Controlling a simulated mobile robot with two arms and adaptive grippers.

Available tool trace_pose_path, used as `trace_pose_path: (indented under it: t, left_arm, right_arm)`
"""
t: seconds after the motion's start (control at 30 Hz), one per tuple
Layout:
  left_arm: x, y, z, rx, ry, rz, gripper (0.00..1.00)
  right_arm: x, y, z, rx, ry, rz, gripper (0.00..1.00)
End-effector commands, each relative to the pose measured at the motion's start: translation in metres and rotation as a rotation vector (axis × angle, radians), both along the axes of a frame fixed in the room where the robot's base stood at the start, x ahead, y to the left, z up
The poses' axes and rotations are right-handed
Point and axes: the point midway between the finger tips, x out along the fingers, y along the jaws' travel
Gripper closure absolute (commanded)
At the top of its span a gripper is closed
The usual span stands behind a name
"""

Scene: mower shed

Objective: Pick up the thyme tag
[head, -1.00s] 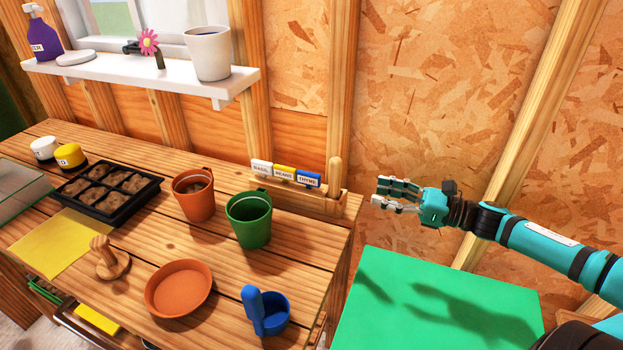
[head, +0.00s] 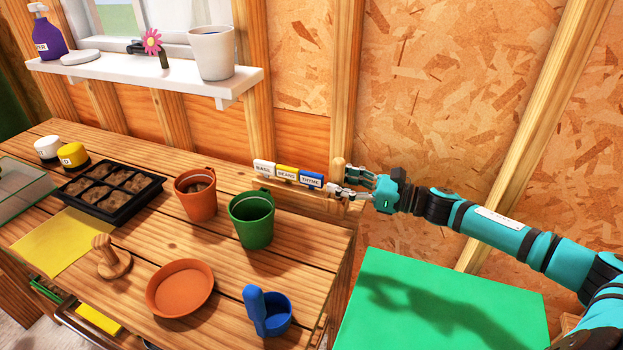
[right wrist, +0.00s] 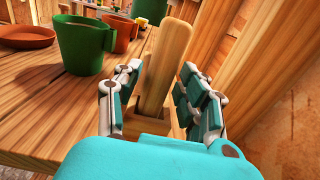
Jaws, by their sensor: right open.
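The blue thyme tag (head: 311,180) stands at the right end of a row of tags in a wooden holder (head: 300,196) at the back right of the bench. The yellow beans tag (head: 286,173) and the white basil tag (head: 264,168) stand to its left. My right gripper (head: 345,182) is open at the right end of the holder, just right of the thyme tag. In the right wrist view its fingers (right wrist: 158,90) are on either side of a wooden dibber (right wrist: 165,65) upright in the holder. My left gripper is not in view.
A green pot (head: 251,220) and a terracotta pot (head: 196,195) stand left of the holder. A terracotta saucer (head: 180,288) and a blue scoop (head: 267,312) are nearer the front. A plank wall is close behind the holder. A green surface (head: 440,305) lies to the right.

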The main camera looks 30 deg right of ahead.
Motion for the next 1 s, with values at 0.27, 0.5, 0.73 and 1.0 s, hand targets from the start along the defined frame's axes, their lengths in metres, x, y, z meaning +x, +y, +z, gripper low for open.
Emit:
trace_pose_path:
  t: [0.27,0.5,0.73,1.0]
  left_arm:
    - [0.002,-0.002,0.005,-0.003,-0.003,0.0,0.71]
    - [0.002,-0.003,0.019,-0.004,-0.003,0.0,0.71]
    - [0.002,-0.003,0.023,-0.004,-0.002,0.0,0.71]
    - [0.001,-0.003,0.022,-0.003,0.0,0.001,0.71]
  right_arm:
    - [0.013,0.012,0.001,0.001,0.0,0.001,0.6]
    - [0.035,0.032,0.0,0.003,-0.002,0.002,0.6]
    - [0.049,0.045,-0.004,-0.001,-0.001,0.001,0.6]
    - [0.049,0.045,-0.005,0.0,0.0,0.0,0.66]
